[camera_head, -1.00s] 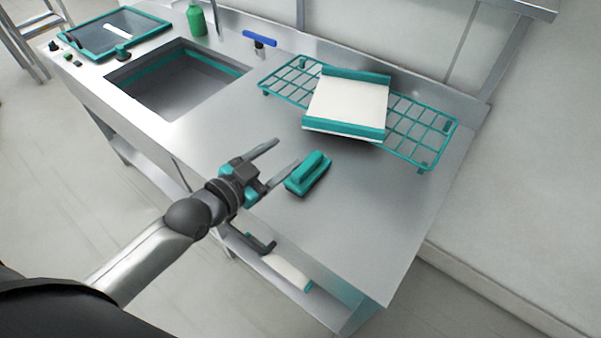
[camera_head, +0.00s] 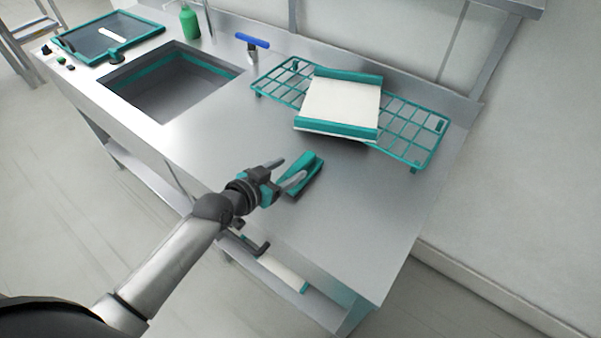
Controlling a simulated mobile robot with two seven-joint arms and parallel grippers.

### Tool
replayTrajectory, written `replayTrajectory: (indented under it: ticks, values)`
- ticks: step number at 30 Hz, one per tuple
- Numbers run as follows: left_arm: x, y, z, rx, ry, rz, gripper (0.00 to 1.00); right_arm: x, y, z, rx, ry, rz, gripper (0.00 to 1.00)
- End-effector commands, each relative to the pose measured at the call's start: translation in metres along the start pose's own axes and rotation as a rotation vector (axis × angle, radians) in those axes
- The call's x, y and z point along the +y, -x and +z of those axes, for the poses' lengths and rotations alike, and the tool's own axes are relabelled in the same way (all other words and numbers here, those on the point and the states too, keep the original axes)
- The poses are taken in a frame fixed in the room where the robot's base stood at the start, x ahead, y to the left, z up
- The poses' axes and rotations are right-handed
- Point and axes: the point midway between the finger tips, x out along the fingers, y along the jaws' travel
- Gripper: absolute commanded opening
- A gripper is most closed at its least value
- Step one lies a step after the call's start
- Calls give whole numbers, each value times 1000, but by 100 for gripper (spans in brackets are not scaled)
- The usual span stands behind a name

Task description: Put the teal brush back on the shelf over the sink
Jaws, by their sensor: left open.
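The teal brush (camera_head: 305,174) lies on the steel counter, to the right of the sink (camera_head: 174,84) and in front of the wire rack. My left gripper (camera_head: 291,170) is open at the brush's left side, and one finger overlaps the brush in the picture. I cannot tell whether it touches the brush. Part of the brush is hidden behind that finger. A steel shelf edge (camera_head: 524,6) shows at the top right; only this end is in view. My right gripper is not in view.
A teal wire rack (camera_head: 412,128) holds a white, teal-edged board (camera_head: 340,101). A green bottle (camera_head: 190,22), a blue-handled tool (camera_head: 252,41) and a teal-framed screen (camera_head: 106,36) are around the sink. The counter's front right (camera_head: 345,230) is clear.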

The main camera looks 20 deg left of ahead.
Motion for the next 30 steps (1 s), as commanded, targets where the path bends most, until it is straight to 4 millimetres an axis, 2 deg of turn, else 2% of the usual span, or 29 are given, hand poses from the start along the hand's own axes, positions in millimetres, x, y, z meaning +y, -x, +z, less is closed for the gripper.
replayTrajectory:
  ticks: [5, 15, 25, 26, 30]
  values:
    - [1, -9, 0, 1, 0, 0, 65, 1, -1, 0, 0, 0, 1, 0]
    - [2, -50, 1, 0, -1, 0, 65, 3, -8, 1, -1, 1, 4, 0]
    - [2, -55, 1, 0, -1, -1, 65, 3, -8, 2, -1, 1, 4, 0]
    - [2, -55, 1, 0, -1, -1, 64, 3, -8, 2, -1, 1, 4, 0]
    - [2, -55, 1, 0, -1, -1, 48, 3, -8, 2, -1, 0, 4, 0]
